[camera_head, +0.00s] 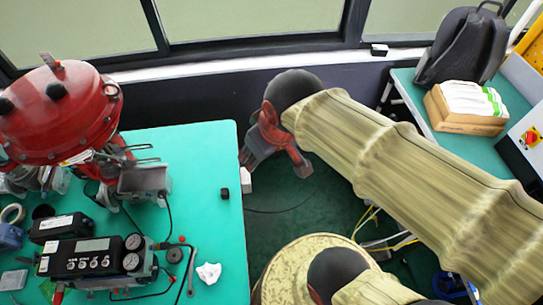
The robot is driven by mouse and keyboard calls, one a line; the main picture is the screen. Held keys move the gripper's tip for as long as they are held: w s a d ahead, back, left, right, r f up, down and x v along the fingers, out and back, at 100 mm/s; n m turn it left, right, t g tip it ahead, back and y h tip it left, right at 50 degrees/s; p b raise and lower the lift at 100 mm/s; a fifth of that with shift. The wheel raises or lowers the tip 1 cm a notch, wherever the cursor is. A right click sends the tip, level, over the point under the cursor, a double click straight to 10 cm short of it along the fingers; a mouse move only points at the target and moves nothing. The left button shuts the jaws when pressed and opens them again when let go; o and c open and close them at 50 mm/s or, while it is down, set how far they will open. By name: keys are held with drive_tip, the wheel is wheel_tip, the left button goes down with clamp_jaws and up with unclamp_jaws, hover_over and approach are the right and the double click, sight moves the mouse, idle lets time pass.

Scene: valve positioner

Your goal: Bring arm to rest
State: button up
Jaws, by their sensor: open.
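My arm, in a tan ribbed sleeve (400,165), reaches in from the lower right to the upper middle of the head view. My gripper (248,158), dark with red parts of the wrist beside it, hangs beyond the sleeve's far end. It appears just off the right edge of the green bench (215,150). It is open, and I see nothing held in it. The fingers are small and partly hidden by the wrist, so their gap is hard to see.
A large red valve actuator (60,115) and a positioner with gauges (95,262) stand on the bench. A small black cube (225,193) sits near its edge. At right, another table holds a backpack (465,45) and a cardboard box (465,108). Windows line the back.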

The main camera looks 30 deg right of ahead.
drive_tip(key=s, duration=0.1)
drive_tip(key=s+r+m, duration=0.1)
drive_tip(key=s+d+m, duration=0.1)
drive_tip(key=shift+s+r+t, duration=0.3)
drive_tip(key=shift+s+t, duration=0.05)
drive_tip(key=shift+t, duration=0.05)
drive_tip(key=shift+c, duration=0.2)
